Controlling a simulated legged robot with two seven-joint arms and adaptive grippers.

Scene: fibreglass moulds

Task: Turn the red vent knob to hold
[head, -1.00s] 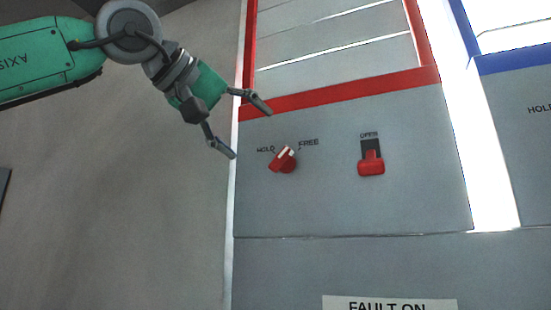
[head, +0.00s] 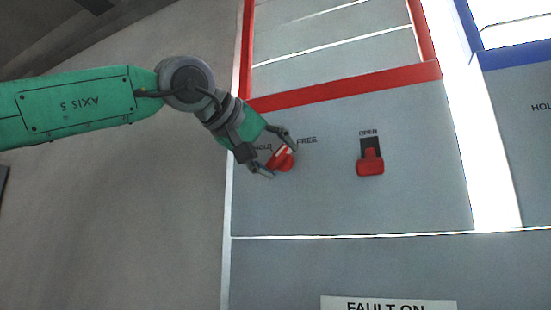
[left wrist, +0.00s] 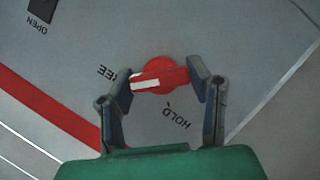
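The red vent knob (head: 281,158) is on the grey panel, between the HOLD and FREE labels. It also shows in the left wrist view (left wrist: 164,75), where its white stripe points toward FREE. My left gripper (head: 282,163) is at the knob with its fingers open, one on each side of it. In the left wrist view the fingertips (left wrist: 161,72) straddle the ends of the knob's bar, very close to it; I cannot tell whether they touch. The HOLD label is partly covered by the gripper in the head view. My right gripper is not in view.
A red slide switch (head: 370,162) under the word OPEN sits to the right of the knob. A red frame (head: 345,86) runs above the panel. A FAULT ON label (head: 388,304) is below. The panel face between knob and switch is clear.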

